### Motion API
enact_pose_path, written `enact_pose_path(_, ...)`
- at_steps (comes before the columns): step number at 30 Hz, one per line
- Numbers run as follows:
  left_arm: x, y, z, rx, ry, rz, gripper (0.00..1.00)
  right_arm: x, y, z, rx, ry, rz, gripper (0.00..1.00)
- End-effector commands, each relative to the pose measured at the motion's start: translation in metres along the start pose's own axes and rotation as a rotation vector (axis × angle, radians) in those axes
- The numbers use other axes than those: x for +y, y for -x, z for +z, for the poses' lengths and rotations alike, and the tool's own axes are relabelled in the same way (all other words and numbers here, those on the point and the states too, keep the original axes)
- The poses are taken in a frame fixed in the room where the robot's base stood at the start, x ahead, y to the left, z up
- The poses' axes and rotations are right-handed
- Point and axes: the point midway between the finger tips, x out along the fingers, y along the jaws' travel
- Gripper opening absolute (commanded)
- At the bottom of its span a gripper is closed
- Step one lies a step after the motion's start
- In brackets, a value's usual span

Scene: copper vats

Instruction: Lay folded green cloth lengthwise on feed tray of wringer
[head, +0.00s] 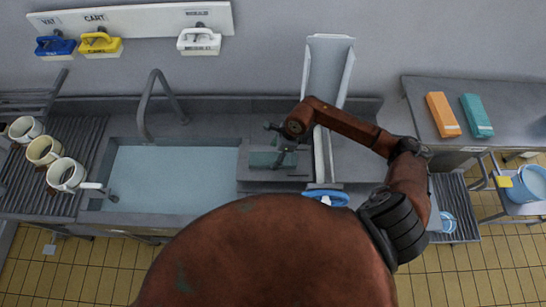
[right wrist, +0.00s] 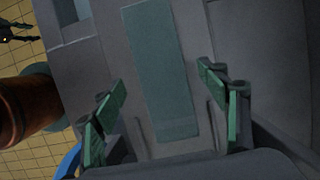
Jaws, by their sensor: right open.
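The folded green cloth (right wrist: 160,75) lies flat as a long strip along the grey feed tray (right wrist: 105,50) in the right wrist view. In the head view the cloth (head: 272,160) shows just right of the water basin, partly under my gripper. My right gripper (head: 284,145) is over it, and its open fingers stand on either side of the cloth in the wrist view (right wrist: 162,90), apart from it. The wringer's rollers cannot be made out; a long pale chute (head: 323,85) stands beside the tray. My left gripper does not show.
A basin of water (head: 170,178) is left of the tray, with several mugs (head: 65,173) on a ribbed drainer. A bucket (head: 525,185) stands at the far right.

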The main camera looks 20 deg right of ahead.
Motion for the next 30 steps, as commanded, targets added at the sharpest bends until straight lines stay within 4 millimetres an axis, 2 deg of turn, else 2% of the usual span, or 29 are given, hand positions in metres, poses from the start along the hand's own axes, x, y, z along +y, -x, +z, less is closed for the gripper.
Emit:
enact_pose_path(9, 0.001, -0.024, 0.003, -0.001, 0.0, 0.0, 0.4, -0.002, 0.064, -0.001, 0.001, 0.001, -0.005, 0.68)
enact_pose_path(15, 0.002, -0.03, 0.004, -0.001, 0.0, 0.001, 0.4, -0.001, 0.09, -0.001, 0.0, -0.001, -0.003, 0.68)
enact_pose_path(20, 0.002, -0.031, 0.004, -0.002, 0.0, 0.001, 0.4, 0.0, 0.097, -0.001, 0.001, -0.001, 0.0, 0.68)
enact_pose_path(30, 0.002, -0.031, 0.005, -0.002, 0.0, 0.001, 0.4, 0.0, 0.098, 0.0, 0.0, -0.001, 0.0, 0.68)
